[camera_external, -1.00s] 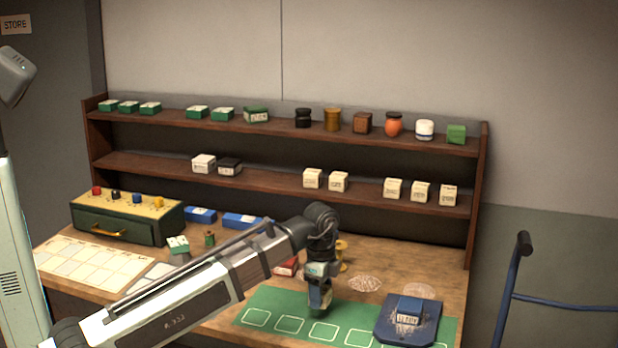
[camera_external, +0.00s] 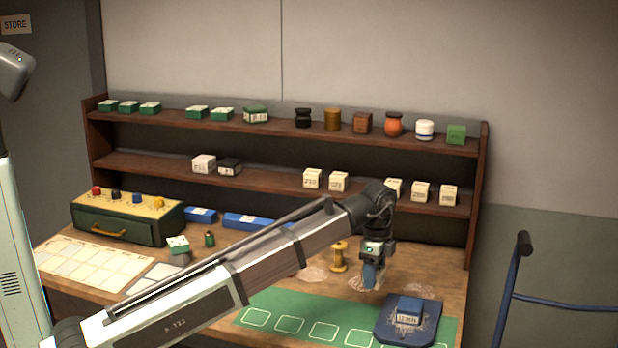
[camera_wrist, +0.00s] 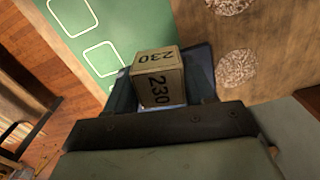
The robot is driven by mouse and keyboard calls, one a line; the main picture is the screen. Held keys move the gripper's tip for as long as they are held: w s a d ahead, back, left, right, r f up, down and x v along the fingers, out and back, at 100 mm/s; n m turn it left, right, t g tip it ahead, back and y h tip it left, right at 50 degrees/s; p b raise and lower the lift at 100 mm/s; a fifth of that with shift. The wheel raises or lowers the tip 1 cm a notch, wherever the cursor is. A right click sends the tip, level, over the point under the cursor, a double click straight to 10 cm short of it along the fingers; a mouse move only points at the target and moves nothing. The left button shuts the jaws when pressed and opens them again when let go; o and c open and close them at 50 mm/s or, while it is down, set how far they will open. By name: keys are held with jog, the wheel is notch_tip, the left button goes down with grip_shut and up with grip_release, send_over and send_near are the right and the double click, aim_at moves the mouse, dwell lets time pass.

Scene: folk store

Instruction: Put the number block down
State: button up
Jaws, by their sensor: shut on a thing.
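My gripper (camera_external: 374,280) is shut on a tan number block (camera_wrist: 158,76) marked 230 in the wrist view. In the external view, my gripper is above the right part of the table, behind the green mat (camera_external: 292,309) and left of the dark blue tray. The fingers largely hide the block there.
The dark blue tray (camera_external: 392,333) carries a blue block with a pale label (camera_external: 409,310). A yellow spool (camera_external: 339,257) stands left of my gripper. Pale round patches (camera_external: 418,291) mark the table. The shelf (camera_external: 290,178) behind holds several pale blocks.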

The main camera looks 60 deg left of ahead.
jog(key=r+n, duration=0.1)
send_over(439, 288)
jog(key=shift+n, duration=0.5)
jog(key=shift+f, duration=4.8)
jog(key=o, duration=1)
jog(key=shift+f, duration=0.15)
notch_tip(439, 288, up, 12)
jog(key=shift+r, duration=0.2)
